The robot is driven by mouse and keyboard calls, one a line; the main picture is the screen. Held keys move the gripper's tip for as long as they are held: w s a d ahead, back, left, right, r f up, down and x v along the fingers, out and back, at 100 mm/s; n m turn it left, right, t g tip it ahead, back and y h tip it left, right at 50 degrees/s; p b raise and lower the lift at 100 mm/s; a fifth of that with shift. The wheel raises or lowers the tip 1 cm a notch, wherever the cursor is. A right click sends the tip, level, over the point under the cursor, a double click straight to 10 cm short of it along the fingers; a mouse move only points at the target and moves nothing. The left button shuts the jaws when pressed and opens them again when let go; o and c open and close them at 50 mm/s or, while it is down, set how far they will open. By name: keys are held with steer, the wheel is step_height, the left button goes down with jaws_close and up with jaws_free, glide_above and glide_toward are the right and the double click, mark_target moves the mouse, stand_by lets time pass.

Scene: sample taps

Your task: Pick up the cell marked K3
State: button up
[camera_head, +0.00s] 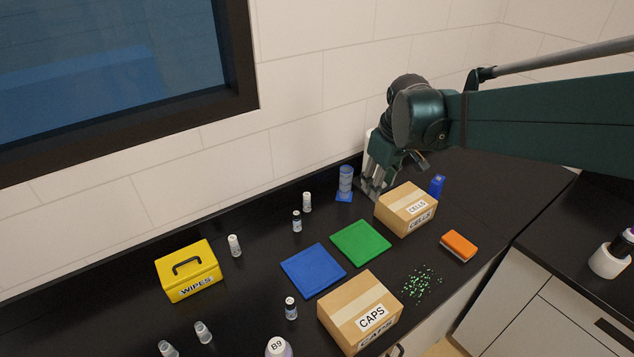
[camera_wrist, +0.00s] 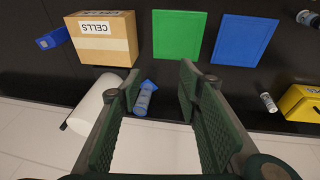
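I cannot read K3 on anything. Small labelled vials stand on the black counter in the head view: white-topped ones (camera_head: 307,202) and (camera_head: 234,246), and dark-topped ones (camera_head: 297,221) and (camera_head: 290,307). One white vial also shows in the wrist view (camera_wrist: 268,102). A clear blue cylinder on a blue base (camera_head: 345,178) stands near the wall. My gripper (camera_head: 372,188) is to its right, behind the CELLS box (camera_head: 397,218). In the wrist view my gripper (camera_wrist: 154,84) is open and empty, with the blue cylinder (camera_wrist: 145,92) visible beyond its fingers.
Green (camera_head: 360,243) and blue (camera_head: 312,270) mats lie mid-counter. A CAPS box (camera_head: 350,305), yellow WIPES case (camera_head: 187,275), B9 bottle (camera_head: 279,348), orange sponge (camera_head: 458,246) and green bits (camera_head: 421,284) surround them. A white roll (camera_wrist: 100,103) is by my gripper.

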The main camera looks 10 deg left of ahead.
mark_target(307, 193)
steer(key=w+a+f+n+g+p, duration=0.1)
steer(key=w+a+f+n+p, duration=0.1)
steer(key=w+a+f, duration=0.2)
steer(key=w+a+f+n+g+p, duration=0.1)
steer(key=w+a+f+n, duration=0.2)
steer(key=a, duration=0.8)
steer(key=w+a+f+n+p, duration=0.2)
steer(key=w+a+f, duration=0.5)
steer(key=a+f, duration=0.1)
steer(key=shift+a+f+g+h+p, duration=0.1)
steer(key=shift+f+g+h+p, duration=0.05)
steer(key=shift+g+h+p, duration=0.2)
steer(key=shift+a+f+n, duration=0.3)
steer(key=shift+a+f, duration=0.1)
steer(key=shift+f, duration=0.1)
steer(key=shift+f, duration=1.3)
steer(key=shift+s+d+f, duration=0.1)
steer(key=shift+f, duration=1.2)
steer(key=shift+s+f, duration=0.1)
steer(key=shift+f, duration=1.2)
